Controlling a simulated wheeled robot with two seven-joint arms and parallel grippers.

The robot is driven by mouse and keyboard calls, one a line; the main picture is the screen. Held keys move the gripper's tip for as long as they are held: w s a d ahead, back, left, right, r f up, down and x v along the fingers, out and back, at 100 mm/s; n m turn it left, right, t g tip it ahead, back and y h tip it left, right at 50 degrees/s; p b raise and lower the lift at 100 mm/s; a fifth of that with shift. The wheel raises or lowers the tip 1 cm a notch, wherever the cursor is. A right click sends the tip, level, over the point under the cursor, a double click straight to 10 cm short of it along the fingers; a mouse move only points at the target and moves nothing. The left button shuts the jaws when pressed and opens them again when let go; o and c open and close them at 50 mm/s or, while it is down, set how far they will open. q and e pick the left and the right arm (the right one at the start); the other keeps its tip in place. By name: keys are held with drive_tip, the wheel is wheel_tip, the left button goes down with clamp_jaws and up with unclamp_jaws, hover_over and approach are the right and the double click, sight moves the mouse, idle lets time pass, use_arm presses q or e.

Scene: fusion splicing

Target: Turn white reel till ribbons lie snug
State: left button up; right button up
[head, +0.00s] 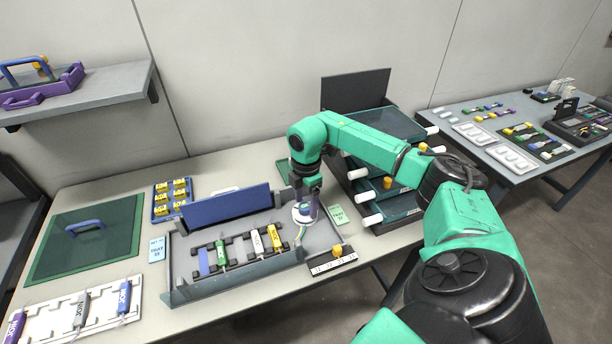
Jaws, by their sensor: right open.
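The white reel (301,217) stands at the right end of the grey open tray (225,279), with a bluish part showing at its top. My right gripper (306,203) points down at it from above, open, with its dark fingers around or just over the reel's top. I cannot tell whether they touch it. The ribbons on the reel are too small to make out, and the gripper partly covers the reel. My left gripper is not in view.
In the tray, a green holder (221,251), a white one and a yellow one (276,237) sit left of the reel. The tray's raised blue lid (215,207) stands behind. A dark rack (356,90) with drawers stands close on the right. A labelled strip (333,263) lies in front.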

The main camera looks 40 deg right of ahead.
sight(306, 205)
drive_tip(key=shift+r, duration=0.1)
wheel_tip(306, 205, up, 14)
drive_tip(key=b, duration=0.1)
drive_tip(key=shift+r, duration=0.2)
idle(0.4)
